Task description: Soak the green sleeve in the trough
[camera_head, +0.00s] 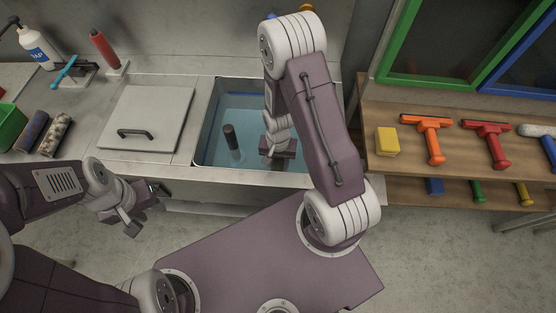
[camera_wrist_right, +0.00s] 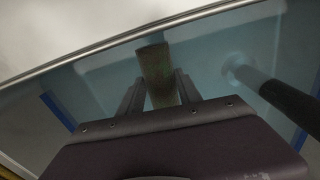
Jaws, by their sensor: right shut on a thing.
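The trough (camera_head: 200,143) is a sink with bluish water, set in the counter. My right gripper (camera_head: 278,160) is down inside the trough. In the right wrist view it (camera_wrist_right: 160,92) is shut on the green sleeve (camera_wrist_right: 154,62), a dull green-brown cylinder between the two fingers. The arm and gripper hide the sleeve in the head view. I cannot tell how deep the sleeve is in the water. My left gripper (camera_head: 146,206) is open and empty in front of the counter.
A dark upright pipe (camera_head: 230,138) stands in the trough left of my right gripper; it also shows in the wrist view (camera_wrist_right: 285,98). A lid with handle (camera_head: 150,110) lies left of the trough. Rollers (camera_head: 57,130) lie further left.

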